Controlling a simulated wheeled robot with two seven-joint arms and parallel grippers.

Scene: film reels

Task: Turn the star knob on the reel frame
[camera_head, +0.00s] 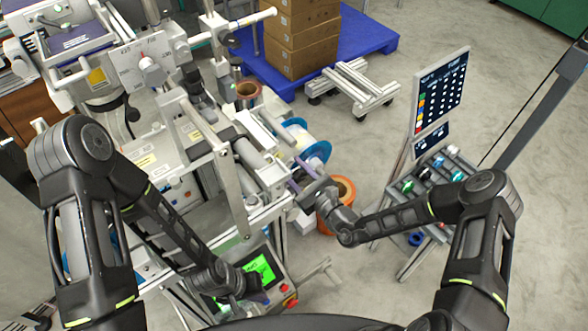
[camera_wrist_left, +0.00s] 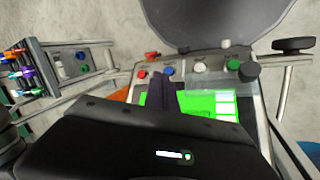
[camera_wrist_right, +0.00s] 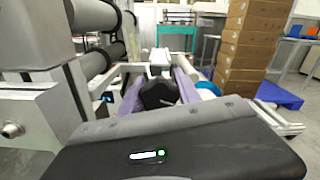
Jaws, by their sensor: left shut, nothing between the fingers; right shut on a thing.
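The black star knob (camera_wrist_right: 158,94) sits between the two purple fingers of my right gripper (camera_wrist_right: 158,88) in the right wrist view. The gripper is shut on it from both sides. In the head view my right gripper (camera_head: 303,178) is at the right side of the reel frame (camera_head: 228,185), and the knob is hidden there. My left gripper (camera_head: 262,284) is low in front of the frame, over a control panel. In the left wrist view its dark fingers (camera_wrist_left: 172,88) are together and empty, in front of a green screen.
The control panel's green screen (camera_head: 262,268) has buttons beside it. A blue-flanged reel (camera_head: 310,145) and an orange reel (camera_head: 337,200) are near my right gripper. A parts rack (camera_head: 440,170) with a chart board (camera_head: 440,95) stands right. Boxes (camera_head: 303,35) on a blue pallet (camera_head: 365,38) stand behind.

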